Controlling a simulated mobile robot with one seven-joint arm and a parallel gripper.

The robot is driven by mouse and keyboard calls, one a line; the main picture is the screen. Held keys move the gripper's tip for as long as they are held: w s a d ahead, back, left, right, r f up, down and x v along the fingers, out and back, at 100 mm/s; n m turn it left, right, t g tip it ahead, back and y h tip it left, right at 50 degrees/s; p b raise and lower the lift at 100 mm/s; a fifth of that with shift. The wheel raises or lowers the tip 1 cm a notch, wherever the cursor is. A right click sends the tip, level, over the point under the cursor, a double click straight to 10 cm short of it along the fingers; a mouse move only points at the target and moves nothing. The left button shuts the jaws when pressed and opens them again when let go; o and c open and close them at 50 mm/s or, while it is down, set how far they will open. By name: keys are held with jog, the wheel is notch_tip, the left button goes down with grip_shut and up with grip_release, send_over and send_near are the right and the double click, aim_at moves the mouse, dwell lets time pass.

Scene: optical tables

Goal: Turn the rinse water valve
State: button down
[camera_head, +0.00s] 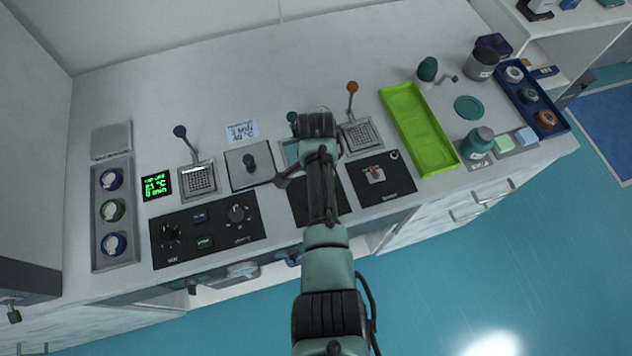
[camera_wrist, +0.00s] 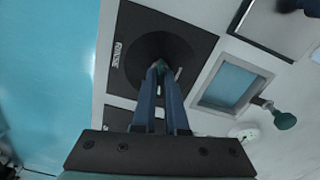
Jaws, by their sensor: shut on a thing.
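The rinse valve panel (camera_wrist: 118,52) is a black plate marked RINSE with a round dark disc (camera_wrist: 150,48) on it. In the wrist view, my gripper (camera_wrist: 160,72) reaches down to the middle of the disc. Its fingers are closed on the rinse valve handle (camera_wrist: 160,65), of which only a small teal bit shows between the tips. In the head view, my arm covers the handle and much of the panel (camera_head: 299,206).
A water-filled square basin (camera_wrist: 229,84) lies beside the panel, with a teal-knobbed lever (camera_wrist: 284,121) near it. Black control panels (camera_head: 208,228) and (camera_head: 382,190) flank the rinse panel. A green tray (camera_head: 418,130) lies to the right.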

jog(key=shift+w+r+m, duration=0.1)
jog(key=shift+m, duration=1.2)
jog(key=shift+d, duration=0.1)
jog(key=c, duration=1)
grip_release()
jog(key=shift+o, duration=0.2)
notch_tip(320, 180, up, 13)
